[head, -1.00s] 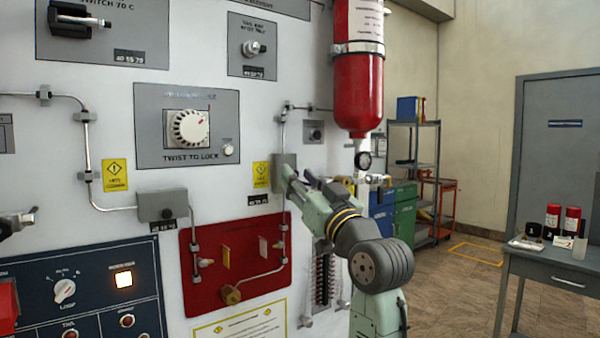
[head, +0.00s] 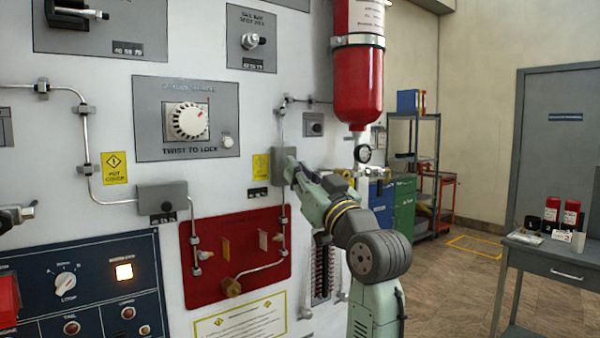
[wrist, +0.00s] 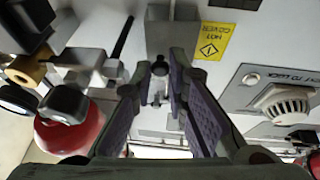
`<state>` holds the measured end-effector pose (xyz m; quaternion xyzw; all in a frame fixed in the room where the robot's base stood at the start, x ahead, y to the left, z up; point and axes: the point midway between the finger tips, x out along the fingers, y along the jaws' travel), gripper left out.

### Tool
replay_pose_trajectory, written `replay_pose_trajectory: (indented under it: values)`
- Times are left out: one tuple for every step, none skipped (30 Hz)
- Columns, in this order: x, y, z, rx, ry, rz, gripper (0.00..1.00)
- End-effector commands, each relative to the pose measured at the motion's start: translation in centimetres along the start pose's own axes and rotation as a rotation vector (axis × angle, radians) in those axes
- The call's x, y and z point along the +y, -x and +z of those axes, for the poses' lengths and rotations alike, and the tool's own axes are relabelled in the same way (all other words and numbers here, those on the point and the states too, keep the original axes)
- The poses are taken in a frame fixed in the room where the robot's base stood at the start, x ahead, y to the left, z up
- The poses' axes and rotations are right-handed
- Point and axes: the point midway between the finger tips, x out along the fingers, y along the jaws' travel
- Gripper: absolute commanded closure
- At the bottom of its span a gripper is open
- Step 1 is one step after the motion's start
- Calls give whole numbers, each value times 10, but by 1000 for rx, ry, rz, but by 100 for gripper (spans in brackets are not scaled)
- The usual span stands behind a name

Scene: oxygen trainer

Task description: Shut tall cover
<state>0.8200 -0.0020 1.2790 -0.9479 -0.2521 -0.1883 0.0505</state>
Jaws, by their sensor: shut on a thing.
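The tall grey cover (head: 280,165) is a narrow upright box on the white panel, beside a yellow label and on a vertical pipe. It also shows at the top of the wrist view (wrist: 172,30), next to the "HOT COVER" label (wrist: 212,42). My gripper (head: 292,172) is at the cover's right side in the head view. In the wrist view my gripper (wrist: 160,72) has its purple-padded fingers converging on a small metal part (wrist: 158,90) just by the cover.
A white dial (head: 188,121) and a wider grey box (head: 162,198) sit on the panel to the left. A red plate with pipes (head: 235,285) is below.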

Motion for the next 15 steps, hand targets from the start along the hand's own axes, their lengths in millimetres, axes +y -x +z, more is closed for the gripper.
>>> replay_pose_trajectory:
  values:
    - [-1, 0, 0, -1, 0, -2, 100]
    - [-1, 0, 0, -1, 0, -2, 100]
    - [0, 0, 0, -1, -1, -4, 100]
    - [0, -1, 1, -2, -3, -8, 100]
    - [1, -1, 1, -3, -6, -15, 100]
    - [2, -2, 2, -4, -11, -30, 100]
    - [2, -3, 2, -4, -17, -43, 100]
    - [3, -3, 3, -5, -23, -56, 100]
    - [4, -4, 3, -4, -29, -73, 100]
    - [5, -4, 3, -4, -35, -84, 100]
    - [5, -4, 3, -4, -39, -95, 100]
    - [6, -5, 3, -2, -42, -105, 100]
    - [6, -5, 2, -1, -45, -111, 100]
    - [6, -5, 2, -1, -47, -114, 100]
    - [6, -5, 2, -1, -47, -116, 100]
